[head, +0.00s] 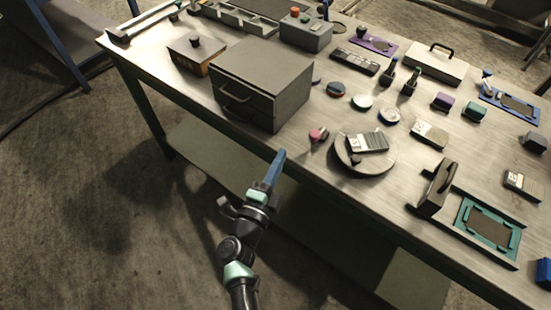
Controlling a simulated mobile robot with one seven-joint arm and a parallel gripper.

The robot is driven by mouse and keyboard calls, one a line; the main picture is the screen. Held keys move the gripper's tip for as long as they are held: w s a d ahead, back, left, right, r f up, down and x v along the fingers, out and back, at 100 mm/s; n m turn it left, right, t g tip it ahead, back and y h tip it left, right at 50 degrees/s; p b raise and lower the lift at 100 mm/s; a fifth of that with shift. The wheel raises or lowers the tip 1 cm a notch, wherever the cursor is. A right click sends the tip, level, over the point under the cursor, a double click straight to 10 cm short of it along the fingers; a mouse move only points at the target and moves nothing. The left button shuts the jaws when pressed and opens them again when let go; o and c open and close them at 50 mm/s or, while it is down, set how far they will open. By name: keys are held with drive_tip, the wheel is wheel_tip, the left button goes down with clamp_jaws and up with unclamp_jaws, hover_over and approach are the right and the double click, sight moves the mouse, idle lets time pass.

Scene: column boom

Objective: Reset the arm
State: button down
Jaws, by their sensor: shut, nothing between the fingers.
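My arm reaches up from the bottom of the head view, left of centre. My gripper (279,156) is at its upper end, a blue-grey pair of fingers pressed together. It is shut and empty. It is in front of the table's near edge, and in the picture its tip lies just below the dark drawer box (278,83). I cannot tell its exact height against the tabletop. It appears to touch nothing.
The long table (330,175) carries a round plate (382,166) with a grey device (367,143) on it, a pink-ended piece (318,135), a dark upright bracket (437,190) and a teal frame (489,222). Bare floor (90,220) lies left of my arm.

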drive_tip(key=shift+d, duration=0.25)
drive_tip(key=w+a+r+n+t+y, duration=0.1)
drive_tip(key=a+r+n+t+y, duration=0.2)
drive_tip(key=r, duration=0.9)
drive_tip(key=w+a+r+n+t+y+p, duration=0.15)
drive_tip(key=r+n, duration=0.25)
drive_tip(key=r, duration=0.7)
drive_tip(key=w+a+r+n+t+y, duration=0.2)
drive_tip(key=r+n+t+y, duration=0.15)
drive_tip(key=r, duration=0.85)
drive_tip(key=s+r+n+y, duration=0.2)
drive_tip(key=s+r+n, duration=0.2)
drive_tip(key=r, duration=0.5)
drive_tip(key=s+r+n+y, duration=0.2)
drive_tip(key=s+r+n, duration=0.25)
drive_tip(key=r, duration=0.45)
drive_tip(key=s+d+r+n+t+h+p, duration=0.1)
drive_tip(key=s+d+r+h, duration=0.3)
drive_tip(key=s+r, duration=0.5)
drive_tip(key=shift+s+d+r+n+t+h, duration=0.3)
drive_tip(key=shift+s+d+t, duration=0.2)
drive_tip(key=shift+s+d, duration=0.15)
